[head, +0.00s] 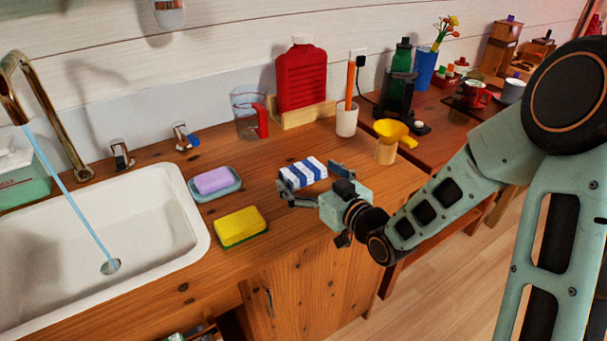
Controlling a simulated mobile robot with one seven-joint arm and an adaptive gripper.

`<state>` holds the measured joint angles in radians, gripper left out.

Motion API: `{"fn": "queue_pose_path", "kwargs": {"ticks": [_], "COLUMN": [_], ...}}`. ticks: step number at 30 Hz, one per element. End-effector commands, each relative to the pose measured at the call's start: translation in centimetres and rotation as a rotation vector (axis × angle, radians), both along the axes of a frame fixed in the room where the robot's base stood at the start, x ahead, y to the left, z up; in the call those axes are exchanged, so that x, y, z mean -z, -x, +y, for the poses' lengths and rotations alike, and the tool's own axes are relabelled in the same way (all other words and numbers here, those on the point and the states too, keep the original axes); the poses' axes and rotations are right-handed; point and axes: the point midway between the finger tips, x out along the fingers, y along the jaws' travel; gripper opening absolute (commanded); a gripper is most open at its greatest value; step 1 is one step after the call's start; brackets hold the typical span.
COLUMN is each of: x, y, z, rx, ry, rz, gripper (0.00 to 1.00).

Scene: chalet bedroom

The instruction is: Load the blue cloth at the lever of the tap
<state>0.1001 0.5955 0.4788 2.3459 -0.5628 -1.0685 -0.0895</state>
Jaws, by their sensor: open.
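The blue-and-white striped cloth (303,173) lies folded on the wooden counter. My gripper (308,186) is open, with its fingers at the right and near sides of the cloth; I cannot tell whether they touch it. The brass tap (40,110) arches over the white sink at the left, and a blue stream of water runs from it into the basin. Two small levers stand behind the sink: one with a plain metal top (121,154) and one with a blue mark (185,137).
A lilac soap (213,181) in a blue dish (230,189) and a yellow sponge (240,226) lie between the sink (200,215) and my gripper. A measuring jug (246,127), a red bottle (301,80) and a white cup (347,120) stand behind.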

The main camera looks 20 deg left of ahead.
Motion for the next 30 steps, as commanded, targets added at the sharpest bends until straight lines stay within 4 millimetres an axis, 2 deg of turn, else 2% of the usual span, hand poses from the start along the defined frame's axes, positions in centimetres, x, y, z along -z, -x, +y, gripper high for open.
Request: {"fn": "queue_pose_path", "kwargs": {"ticks": [7, 18, 26, 30], "x": [0.01, -0.02, -0.17, -0.85], "y": [-0.1, -0.09, -0.12, -0.31], "z": [0.11, 0.1, 0.13, 0.3], "rx": [0.0, 0.0, 0.0, 0.001], "ry": [0.0, 0.0, 0.001, 0.0], "rz": [0.0, 0.0, -0.001, -0.002], "gripper": [0.95, 0.54, 0.53, 0.53]}}
